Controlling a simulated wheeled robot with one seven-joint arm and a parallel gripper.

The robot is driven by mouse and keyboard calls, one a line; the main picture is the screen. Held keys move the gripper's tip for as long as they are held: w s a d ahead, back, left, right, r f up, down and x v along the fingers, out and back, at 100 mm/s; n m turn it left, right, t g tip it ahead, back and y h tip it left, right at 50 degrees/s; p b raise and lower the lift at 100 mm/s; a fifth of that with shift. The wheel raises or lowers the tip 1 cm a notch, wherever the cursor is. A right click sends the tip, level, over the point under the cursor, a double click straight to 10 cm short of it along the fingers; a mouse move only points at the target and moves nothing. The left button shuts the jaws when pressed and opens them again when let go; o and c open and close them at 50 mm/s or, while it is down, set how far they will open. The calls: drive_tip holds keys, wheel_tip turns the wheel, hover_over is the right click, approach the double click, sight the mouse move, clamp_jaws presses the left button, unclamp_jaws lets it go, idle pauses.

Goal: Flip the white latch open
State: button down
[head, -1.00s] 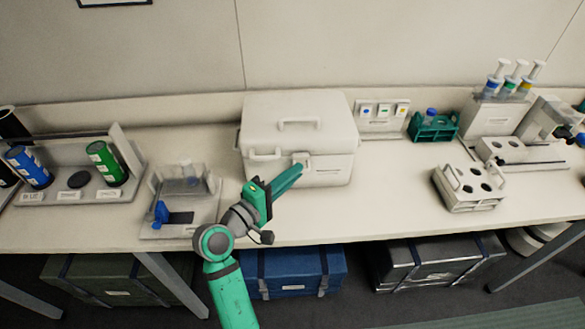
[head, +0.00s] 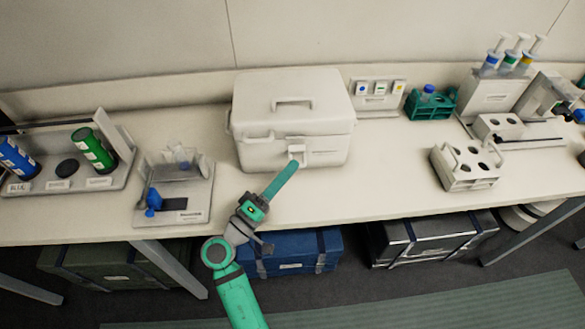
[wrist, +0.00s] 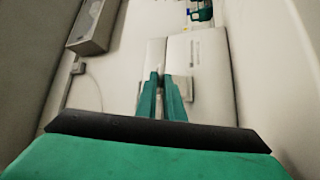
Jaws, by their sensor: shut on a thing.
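The white box (head: 245,152) stands closed near the middle of the bench, with a handle on its lid. The small white latch (head: 296,149) is on its front, at the seam between lid and body. My gripper (head: 293,165) reaches up to the latch from the front, its green fingers close together. In the wrist view my gripper (wrist: 162,78) has its fingertips at the seam, shut on the latch. The fingers hide most of the latch there, so its exact angle cannot be told.
A clear-walled stand (head: 180,213) with a blue item is left of the box. A white rack with holes (head: 466,182) and a green tube rack (head: 430,105) stand to the right. The bench in front of the box is clear. Cases lie under the bench.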

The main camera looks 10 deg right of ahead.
idle(0.4)
drive_tip(key=c, duration=1.9)
unclamp_jaws()
drive_tip(key=shift+s, duration=0.1)
drive_tip(key=v, duration=1)
drive_tip(key=shift+s+a, duration=0.2)
drive_tip(key=shift+a, duration=0.1)
